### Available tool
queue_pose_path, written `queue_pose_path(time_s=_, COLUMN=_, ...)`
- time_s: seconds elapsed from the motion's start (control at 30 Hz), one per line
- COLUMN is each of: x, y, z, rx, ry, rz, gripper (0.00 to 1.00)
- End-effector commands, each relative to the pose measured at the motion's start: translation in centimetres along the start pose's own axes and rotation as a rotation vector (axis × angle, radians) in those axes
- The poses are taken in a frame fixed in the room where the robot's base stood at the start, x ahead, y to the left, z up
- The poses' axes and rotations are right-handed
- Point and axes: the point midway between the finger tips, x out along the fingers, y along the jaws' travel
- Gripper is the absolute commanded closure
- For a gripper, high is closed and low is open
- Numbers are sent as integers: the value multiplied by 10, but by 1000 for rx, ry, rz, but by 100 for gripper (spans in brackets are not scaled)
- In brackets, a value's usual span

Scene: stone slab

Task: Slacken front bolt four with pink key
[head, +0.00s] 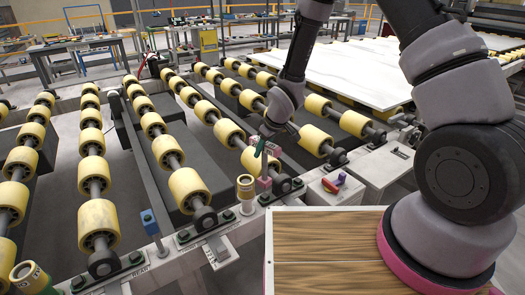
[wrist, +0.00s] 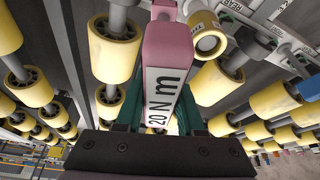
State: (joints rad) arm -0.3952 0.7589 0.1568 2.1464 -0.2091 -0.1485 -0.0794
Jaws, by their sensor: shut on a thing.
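The pink key (head: 263,185) stands roughly upright at the front rail, near the right end of its bolt row. In the wrist view the pink key (wrist: 168,50) carries a white label reading "20 N m". My gripper (head: 266,150) is shut on its upper part, with green fingers on both sides. Dark bolts with green bases sit along the white front rail (head: 165,250), one (head: 228,215) to the left of the key. The key's lower end is close to a bolt by the rail, but I cannot tell whether it is seated on it. The bolt numbers are not readable.
A yellow labelled cylinder (head: 246,188) stands just left of the key, and another (head: 28,278) is at lower left. A white box with a coloured knob (head: 333,184) is to the right. Yellow rollers (head: 190,190) fill the area behind.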

Motion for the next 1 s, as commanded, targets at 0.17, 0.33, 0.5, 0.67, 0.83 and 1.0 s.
queue_pose_path(time_s=0.17, x=4, y=1, z=1, rx=-1, ry=3, rz=2, gripper=100)
queue_pose_path(time_s=0.33, x=4, y=1, z=1, rx=-1, ry=3, rz=2, gripper=100)
queue_pose_path(time_s=0.5, x=6, y=0, z=4, rx=-1, ry=1, rz=2, gripper=100)
queue_pose_path(time_s=0.67, x=16, y=1, z=8, rx=-1, ry=0, rz=2, gripper=100)
queue_pose_path(time_s=0.83, x=28, y=0, z=13, rx=-1, ry=0, rz=1, gripper=100)
queue_pose_path(time_s=1.0, x=40, y=0, z=18, rx=-1, ry=0, rz=1, gripper=100)
